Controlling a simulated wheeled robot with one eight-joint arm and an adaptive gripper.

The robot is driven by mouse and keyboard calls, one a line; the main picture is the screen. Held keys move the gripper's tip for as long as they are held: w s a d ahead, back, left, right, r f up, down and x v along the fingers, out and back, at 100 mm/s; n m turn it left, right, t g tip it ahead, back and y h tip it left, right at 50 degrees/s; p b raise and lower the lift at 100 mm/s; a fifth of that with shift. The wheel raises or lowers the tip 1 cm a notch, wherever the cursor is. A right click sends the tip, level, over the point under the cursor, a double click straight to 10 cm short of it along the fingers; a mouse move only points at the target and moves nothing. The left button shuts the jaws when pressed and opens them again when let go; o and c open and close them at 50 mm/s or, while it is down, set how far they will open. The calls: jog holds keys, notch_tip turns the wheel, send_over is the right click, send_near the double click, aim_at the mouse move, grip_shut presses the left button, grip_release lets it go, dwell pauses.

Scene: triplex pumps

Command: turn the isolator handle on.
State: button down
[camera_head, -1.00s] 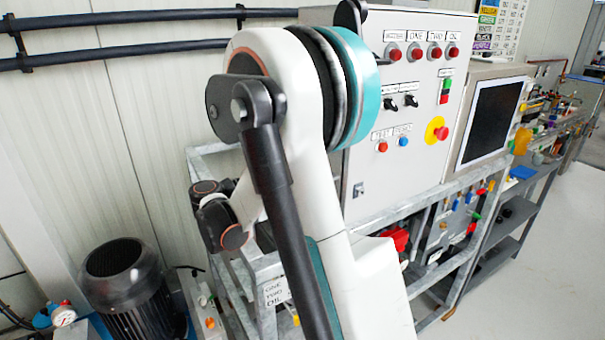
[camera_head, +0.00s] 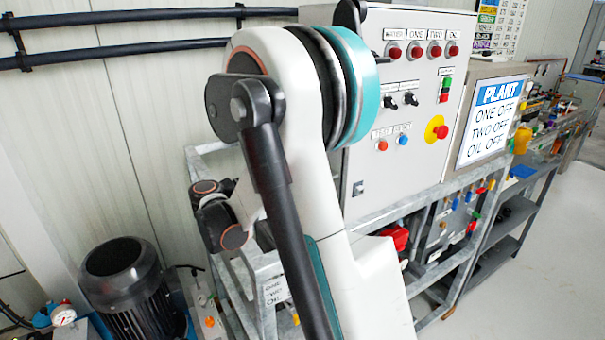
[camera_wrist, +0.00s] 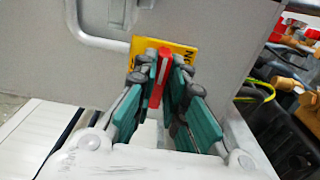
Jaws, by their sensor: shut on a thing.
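In the wrist view the red isolator handle (camera_wrist: 163,65) stands on a yellow plate (camera_wrist: 180,48) on the side of a grey cabinet. My gripper (camera_wrist: 161,80) has its teal-padded fingers on both sides of the handle and is shut on it. In the head view my arm hides the isolator handle and my gripper.
The control cabinet (camera_head: 430,60) has lamps, switches and a red emergency button (camera_head: 440,131). A black motor (camera_head: 125,280) stands lower left. Cables and fittings (camera_wrist: 265,85) lie right of the cabinet in the wrist view.

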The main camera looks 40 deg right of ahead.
jog(key=c, duration=1.6)
grip_release()
jog(key=shift+c, duration=0.2)
jog(key=shift+a, duration=0.1)
jog(key=v, duration=1.2)
jog(key=s+a+f+n+t+y, duration=0.1)
jog(key=s+a+f+t+y, duration=0.2)
jog(key=s+a+t+y, duration=0.2)
jog(key=s+a+f+n+t+y, duration=0.1)
jog(key=s+a+f+t+y, duration=0.2)
jog(key=s+a+t+y, duration=0.3)
jog(key=s+a+y, duration=0.5)
jog(key=a+y, duration=0.1)
jog(key=a, duration=0.2)
jog(key=shift+f+n+y, duration=0.15)
jog(key=shift+n+y, duration=0.15)
jog(key=shift+n, duration=0.1)
